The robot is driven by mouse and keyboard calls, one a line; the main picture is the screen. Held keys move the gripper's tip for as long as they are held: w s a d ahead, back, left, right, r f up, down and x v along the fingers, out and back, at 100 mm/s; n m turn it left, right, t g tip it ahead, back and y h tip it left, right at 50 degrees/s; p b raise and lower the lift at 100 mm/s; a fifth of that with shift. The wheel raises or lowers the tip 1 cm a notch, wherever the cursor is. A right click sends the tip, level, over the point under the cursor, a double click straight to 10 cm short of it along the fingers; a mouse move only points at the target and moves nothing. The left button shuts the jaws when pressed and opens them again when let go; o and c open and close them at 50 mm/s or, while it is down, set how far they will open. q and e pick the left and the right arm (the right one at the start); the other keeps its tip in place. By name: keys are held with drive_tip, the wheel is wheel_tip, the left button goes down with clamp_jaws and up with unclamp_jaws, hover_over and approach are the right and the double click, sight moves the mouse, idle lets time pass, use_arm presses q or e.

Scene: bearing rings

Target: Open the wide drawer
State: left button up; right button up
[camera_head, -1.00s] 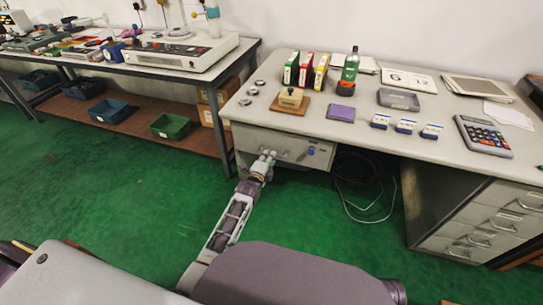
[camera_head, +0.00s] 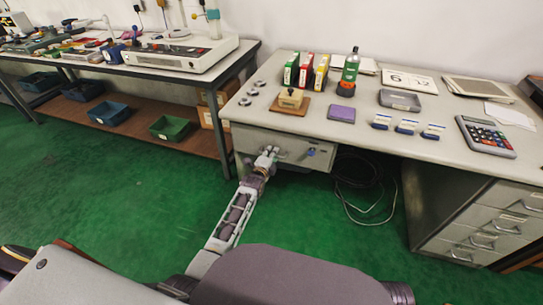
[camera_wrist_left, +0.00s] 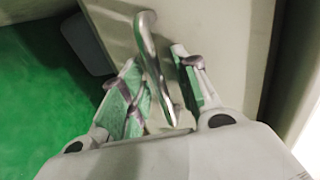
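The wide drawer (camera_head: 247,139) is the pale grey front under the left part of the desk top, and it looks closed. A blue spot, perhaps a lock or key, shows on its right side. In the left wrist view, its curved metal handle (camera_wrist_left: 153,55) runs between the two fingers of my left gripper (camera_wrist_left: 154,62). The fingers stand apart on either side of the handle, with gaps visible, so the gripper is open. In the head view my left gripper (camera_head: 268,152) is at the drawer front and partly hides the handle. My right gripper is not in view.
The desk top (camera_head: 350,120) holds binders, a green bottle (camera_head: 350,68), a purple pad, small boxes and a calculator (camera_head: 485,137). A drawer cabinet (camera_head: 475,230) stands at the right, with loose cables under the desk. Green floor in front of the wide drawer is open around my arm.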

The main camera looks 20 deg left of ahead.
use_arm(q)
clamp_jaws()
